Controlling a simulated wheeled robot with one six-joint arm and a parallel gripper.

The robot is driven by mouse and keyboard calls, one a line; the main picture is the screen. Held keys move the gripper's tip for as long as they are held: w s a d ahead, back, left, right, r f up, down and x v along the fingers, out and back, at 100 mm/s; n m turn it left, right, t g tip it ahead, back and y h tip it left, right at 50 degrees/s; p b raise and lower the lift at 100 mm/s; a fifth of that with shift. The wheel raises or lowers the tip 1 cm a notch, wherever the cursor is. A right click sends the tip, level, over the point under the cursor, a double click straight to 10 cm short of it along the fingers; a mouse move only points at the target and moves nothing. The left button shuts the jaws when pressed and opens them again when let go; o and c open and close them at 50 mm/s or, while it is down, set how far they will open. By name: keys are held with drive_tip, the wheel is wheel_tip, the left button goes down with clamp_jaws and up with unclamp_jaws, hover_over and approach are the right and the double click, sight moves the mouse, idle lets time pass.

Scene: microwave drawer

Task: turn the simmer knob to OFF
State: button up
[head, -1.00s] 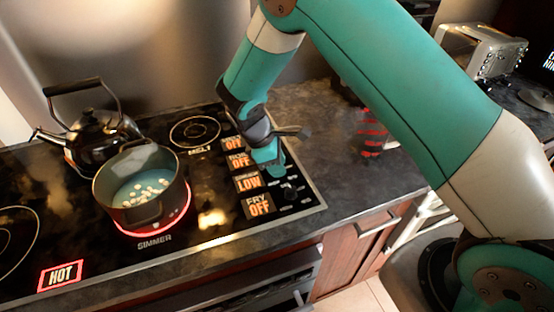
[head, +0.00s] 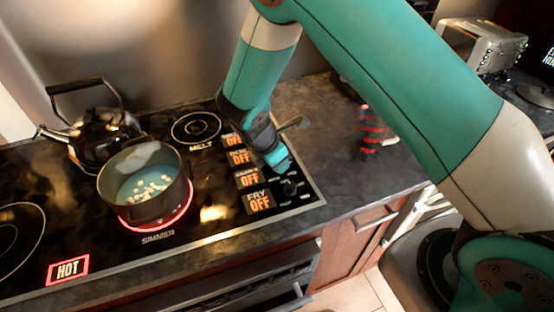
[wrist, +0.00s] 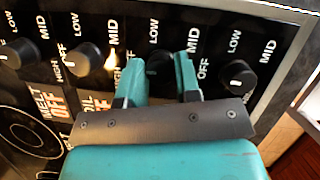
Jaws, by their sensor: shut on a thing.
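My gripper (head: 278,160) reaches down over the control panel at the right of the cooktop. In the wrist view its teal fingers (wrist: 160,72) are on both sides of the dark simmer knob (wrist: 158,63), shut on it. In the head view my gripper hides that knob. The simmer display (head: 248,179) reads OFF in orange. A dark pot (head: 150,212) with pale pieces in it stands on the simmer burner, whose ring (head: 178,218) still glows red.
The fry knob (wrist: 238,76) is right of my fingers in the wrist view, and the boil knob (wrist: 88,58) is left. The other displays read OFF. A black kettle (head: 100,140) stands behind the pot. A HOT sign (head: 68,269) glows at front left.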

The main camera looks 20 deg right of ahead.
idle(0.4)
drive_tip(key=o, duration=0.9)
drive_tip(key=shift+a+r, duration=0.1)
drive_tip(key=b+v, duration=0.2)
drive_tip(key=v, duration=1.5)
drive_tip(key=shift+s+r+b, duration=0.1)
drive_tip(key=shift+b, duration=0.25)
drive_tip(key=s+r+m+y, duration=0.3)
drive_tip(key=s+m, duration=0.1)
drive_tip(key=s, duration=0.3)
drive_tip(key=s+d+r+m+y, duration=0.1)
drive_tip(key=s+r+m+y, duration=0.1)
drive_tip(key=s+m, duration=0.3)
drive_tip(key=s+d+r+m+g+y, duration=0.1)
drive_tip(key=s+r+m+y, duration=0.2)
drive_tip(key=s, duration=0.7)
drive_tip(key=shift+s+d+r+m+y, duration=0.15)
drive_tip(key=shift+s+r+m+y, duration=0.25)
drive_tip(key=shift+m, duration=0.6)
